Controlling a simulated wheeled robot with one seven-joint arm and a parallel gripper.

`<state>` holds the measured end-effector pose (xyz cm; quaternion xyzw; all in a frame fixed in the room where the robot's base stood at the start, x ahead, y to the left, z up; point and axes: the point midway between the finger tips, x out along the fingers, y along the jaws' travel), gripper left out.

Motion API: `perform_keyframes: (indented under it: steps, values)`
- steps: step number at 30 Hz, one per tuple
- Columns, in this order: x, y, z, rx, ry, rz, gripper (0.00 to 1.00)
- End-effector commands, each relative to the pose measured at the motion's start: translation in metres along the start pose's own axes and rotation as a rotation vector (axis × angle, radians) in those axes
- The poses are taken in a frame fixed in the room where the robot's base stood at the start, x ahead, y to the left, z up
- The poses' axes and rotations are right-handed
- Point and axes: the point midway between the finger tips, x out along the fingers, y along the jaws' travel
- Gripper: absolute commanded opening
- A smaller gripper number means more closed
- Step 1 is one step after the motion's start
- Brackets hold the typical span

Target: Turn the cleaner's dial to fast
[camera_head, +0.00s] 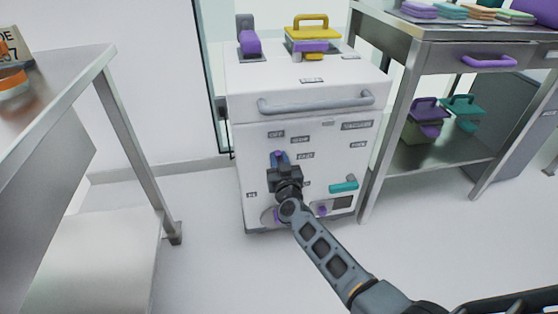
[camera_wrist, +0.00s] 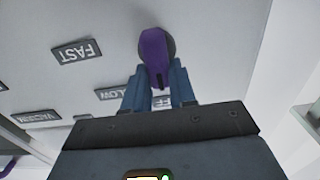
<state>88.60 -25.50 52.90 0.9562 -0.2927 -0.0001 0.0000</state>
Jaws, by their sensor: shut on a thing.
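The cleaner (camera_head: 305,110) is a white cabinet standing between two metal tables. Its purple dial (camera_head: 278,154) is on the front, largely hidden by my gripper (camera_head: 280,163) in the head view. In the wrist view, which is upside down, my gripper (camera_wrist: 158,72) is shut with its two blue fingers on either side of the purple dial (camera_wrist: 155,48). The dial's narrow end points at the OFF label (camera_wrist: 163,102), partly hidden between the fingers. The SLOW label (camera_wrist: 112,93) and the FAST label (camera_wrist: 76,51) are to the left there.
A grey handle bar (camera_head: 315,103) crosses the front above the labels. A teal handle (camera_head: 343,185) and a small purple knob (camera_head: 322,209) are lower right. A metal table (camera_head: 120,130) stands left, and a metal shelf table (camera_head: 400,110) stands close on the right.

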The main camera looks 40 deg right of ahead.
Motion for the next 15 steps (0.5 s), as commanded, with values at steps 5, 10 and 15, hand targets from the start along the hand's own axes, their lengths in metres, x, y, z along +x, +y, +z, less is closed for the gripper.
perform_keyframes:
  steps: [5,10,15]
  values:
    - [-0.0001,0.0,0.0001,0.0,0.0,0.0,0.0]
    - [-0.0002,0.0,0.0001,0.004,0.0,0.0,0.0]
    - [-0.0002,0.0009,0.0002,0.039,0.0,0.0,0.0]
